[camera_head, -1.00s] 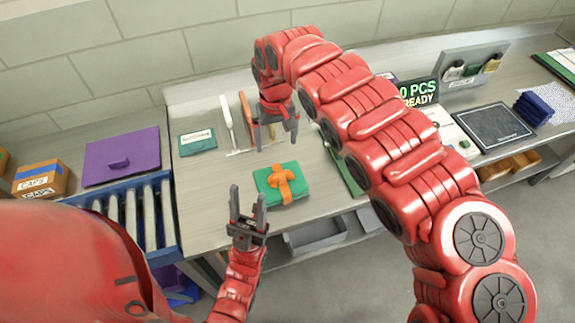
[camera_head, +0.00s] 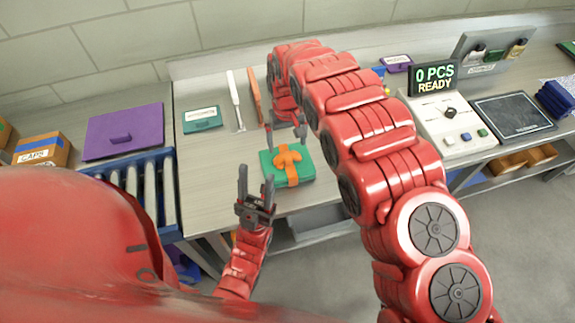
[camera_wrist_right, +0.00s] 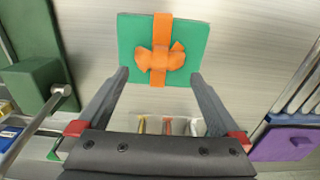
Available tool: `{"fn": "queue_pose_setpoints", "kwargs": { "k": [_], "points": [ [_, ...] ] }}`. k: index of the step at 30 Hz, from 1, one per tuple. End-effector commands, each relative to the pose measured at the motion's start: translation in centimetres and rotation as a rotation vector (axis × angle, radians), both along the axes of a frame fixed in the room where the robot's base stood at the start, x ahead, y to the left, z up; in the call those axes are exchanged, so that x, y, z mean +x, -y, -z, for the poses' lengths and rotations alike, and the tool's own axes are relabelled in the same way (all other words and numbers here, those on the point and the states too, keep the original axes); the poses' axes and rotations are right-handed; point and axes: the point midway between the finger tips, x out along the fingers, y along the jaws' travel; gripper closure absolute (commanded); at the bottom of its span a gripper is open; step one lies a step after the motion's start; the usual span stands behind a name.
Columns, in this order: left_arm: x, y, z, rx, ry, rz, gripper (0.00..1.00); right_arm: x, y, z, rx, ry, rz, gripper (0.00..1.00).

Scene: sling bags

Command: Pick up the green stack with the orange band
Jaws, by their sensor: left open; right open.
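The green stack (camera_head: 304,169) lies on the grey workbench, with an orange band tied in a bow across its middle. In the right wrist view the stack (camera_wrist_right: 192,42) sits just beyond the fingertips, its near edge between them. My right gripper (camera_head: 286,136) is open and empty, at the stack's far edge in the head view; its open fingers also show in the wrist view (camera_wrist_right: 159,76). My left gripper (camera_head: 257,178) is open and empty, left of the stack and nearer the bench's front edge. I cannot tell whether either gripper touches the stack.
A teal labelled pouch (camera_head: 202,119), a white tool (camera_head: 234,95) and an orange tool (camera_head: 254,96) lie behind. A purple folder (camera_head: 124,131) and a roller conveyor (camera_head: 150,185) are left. A control box (camera_head: 448,125) and black pad (camera_head: 511,115) are right. My right arm hides the bench middle.

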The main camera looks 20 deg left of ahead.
Motion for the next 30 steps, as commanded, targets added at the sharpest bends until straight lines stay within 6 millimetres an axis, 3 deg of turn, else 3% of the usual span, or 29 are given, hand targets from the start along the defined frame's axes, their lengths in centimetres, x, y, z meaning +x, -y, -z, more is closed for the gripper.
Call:
{"fn": "queue_pose_setpoints", "kwargs": {
  "k": [5,12,17,26,30],
  "points": [
    [0.0,0.0,-0.9,0.000,0.000,0.000,0.50,-0.1,0.0,0.5,0.000,-0.002,0.000,0.00],
    [0.0,0.0,-3.4,0.000,0.000,0.000,0.50,-0.4,0.3,2.9,-0.004,-0.007,0.002,0.00],
    [0.0,0.0,-3.8,0.000,0.000,0.000,0.50,-0.2,0.2,4.7,-0.001,-0.004,0.001,0.00],
    [0.0,0.0,-3.8,0.000,0.000,0.000,0.50,-0.1,0.2,5.3,-0.001,0.001,0.001,0.00],
    [0.0,0.0,-3.8,0.000,0.000,0.000,0.50,-0.1,0.2,5.3,-0.001,-0.001,0.001,0.22]
  ]
}}
